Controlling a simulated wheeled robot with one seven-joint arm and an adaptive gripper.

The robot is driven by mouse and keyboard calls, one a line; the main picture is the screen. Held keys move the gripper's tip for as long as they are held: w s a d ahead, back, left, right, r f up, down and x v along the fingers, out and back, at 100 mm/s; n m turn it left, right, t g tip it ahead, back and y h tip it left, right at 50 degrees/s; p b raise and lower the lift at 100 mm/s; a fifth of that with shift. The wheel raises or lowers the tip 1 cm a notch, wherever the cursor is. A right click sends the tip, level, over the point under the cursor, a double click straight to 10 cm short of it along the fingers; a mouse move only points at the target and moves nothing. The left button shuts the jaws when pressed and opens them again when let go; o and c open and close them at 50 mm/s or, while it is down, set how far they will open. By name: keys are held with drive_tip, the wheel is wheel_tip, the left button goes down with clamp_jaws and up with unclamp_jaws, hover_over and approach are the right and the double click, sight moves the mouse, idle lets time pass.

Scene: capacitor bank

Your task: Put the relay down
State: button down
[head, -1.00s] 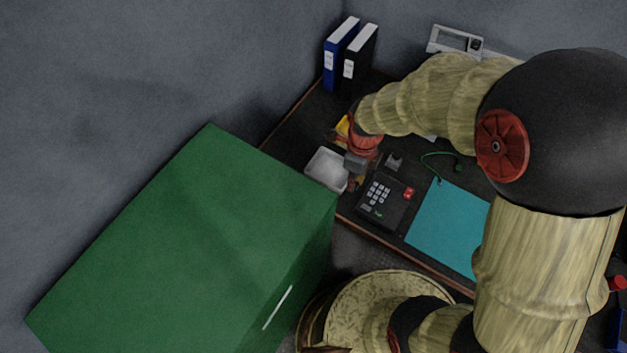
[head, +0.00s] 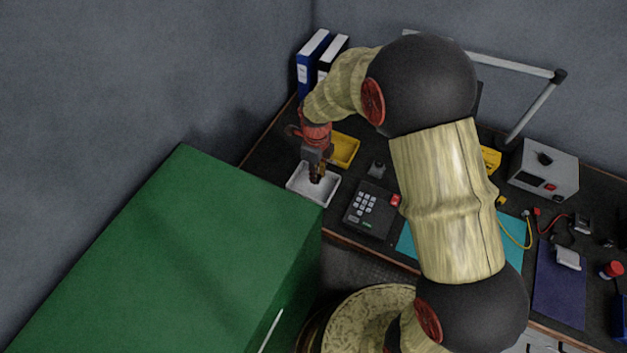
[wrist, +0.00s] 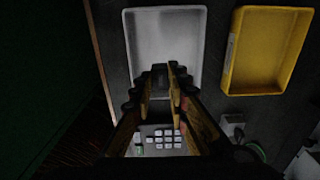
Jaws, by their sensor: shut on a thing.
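My gripper (head: 317,172) points down over the white tray (head: 293,187) at the left end of the dark bench. In the wrist view my gripper (wrist: 160,85) is shut on a small dark block, the relay (wrist: 159,72), between its fingertips. The relay is dim and mostly hidden by the fingers. Behind it in the wrist view lies the white tray (wrist: 165,28), whose visible floor is bare. I cannot tell how far the relay is above the tray floor.
A yellow tray (head: 345,150) lies beside the white one. A keypad box (head: 366,209) stands to the right, with a small grey part (head: 377,169) behind it. A large green cabinet (head: 180,260) stands close at the left. Binders (head: 312,62) stand at the back.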

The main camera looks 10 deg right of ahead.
drive_tip(key=shift+w+a+f, duration=0.2)
drive_tip(key=shift+w+f, duration=0.35)
drive_tip(key=shift+f, duration=0.25)
drive_tip(key=shift+w+f+b, duration=0.15)
drive_tip(key=shift+f+b, duration=0.4)
drive_tip(key=shift+f, duration=0.3)
drive_tip(key=shift+w+f+b, duration=0.1)
drive_tip(key=shift+f+b, duration=0.4)
drive_tip(key=shift+f, duration=0.35)
drive_tip(key=shift+f, duration=0.15)
drive_tip(key=c, duration=1.7)
unclamp_jaws()
drive_tip(key=shift+c, duration=0.2)
wheel_tip(320, 180, up, 13)
drive_tip(key=p, duration=0.4)
drive_tip(key=shift+f, duration=0.2)
